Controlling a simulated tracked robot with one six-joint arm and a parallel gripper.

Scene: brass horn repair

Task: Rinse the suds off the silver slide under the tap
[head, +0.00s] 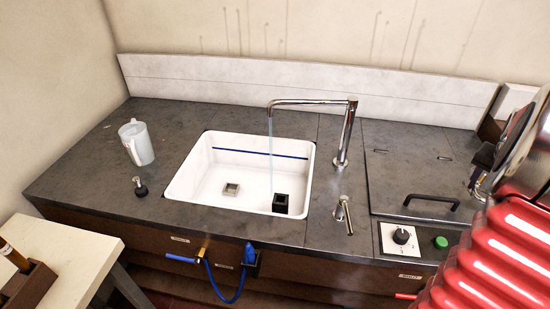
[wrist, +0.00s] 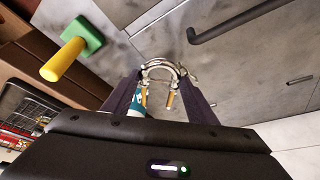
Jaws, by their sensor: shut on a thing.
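The silver slide (wrist: 162,68) is a U-shaped tube with yellowish ends, between the two fingers of my gripper (wrist: 161,80) in the wrist view. The gripper is shut on it. I cannot make out suds on it. In the head view my gripper (head: 482,172) is at the right, over the lidded part of the counter, well right of the sink, and partly hidden by my arm. The tap (head: 346,135) arches over the white sink (head: 190,175). A thin stream of water (head: 271,150) falls from its spout into the sink.
A jug (head: 137,142) stands left. The wrist view shows a yellow-handled green block (wrist: 84,34).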

